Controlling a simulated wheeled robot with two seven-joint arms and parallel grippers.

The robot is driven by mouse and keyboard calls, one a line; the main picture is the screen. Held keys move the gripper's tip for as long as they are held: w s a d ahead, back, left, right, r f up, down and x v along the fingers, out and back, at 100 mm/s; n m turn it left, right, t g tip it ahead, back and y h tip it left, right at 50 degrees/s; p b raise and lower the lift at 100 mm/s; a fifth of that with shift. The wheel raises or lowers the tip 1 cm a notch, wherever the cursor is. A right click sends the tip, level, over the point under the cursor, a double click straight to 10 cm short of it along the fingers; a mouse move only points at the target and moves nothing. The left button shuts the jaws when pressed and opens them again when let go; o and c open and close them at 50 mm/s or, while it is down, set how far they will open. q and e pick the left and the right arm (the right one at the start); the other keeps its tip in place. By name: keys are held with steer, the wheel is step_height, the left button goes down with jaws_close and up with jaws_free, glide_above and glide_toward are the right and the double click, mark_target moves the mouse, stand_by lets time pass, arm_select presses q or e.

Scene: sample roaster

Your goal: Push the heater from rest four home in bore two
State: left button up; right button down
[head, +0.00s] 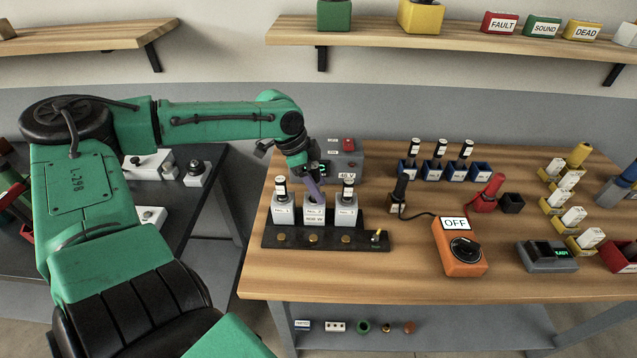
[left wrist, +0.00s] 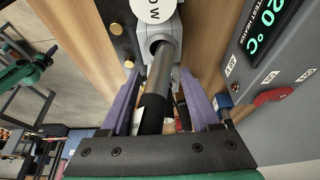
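The black base plate (head: 270,238) carries three grey bore blocks labelled No. 1 to No. 3. Heaters with white labels and black ends stand in bore one (head: 281,188) and bore three (head: 348,188). My left gripper (head: 318,196) is over the middle block, bore two (head: 313,213), its purple fingers slanting down and hiding that bore's mouth. In the left wrist view, a grey and black rod, seemingly a heater (left wrist: 155,105), runs between the gripper's fingers, which stand apart with a gap beside it. Rest four (head: 482,171) is empty. My right gripper is not in view.
Three heaters stand in the blue rests (head: 433,172) at the back. The grey 48 V test heater box (head: 346,160) stands close behind the blocks. An orange OFF box (head: 459,255) and a dark grey display unit (head: 547,257) lie to the right. The table front is clear.

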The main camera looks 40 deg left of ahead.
arm_select(q)
steer(key=shift+r, duration=0.1)
steer(key=shift+w+a+r, duration=0.1)
steer(key=shift+w, duration=0.1)
steer(key=shift+a+r, duration=0.1)
steer(key=shift+r, duration=0.25)
steer(key=v, duration=1.1)
steer(key=shift+s, duration=0.2)
steer(key=shift+r, duration=0.1)
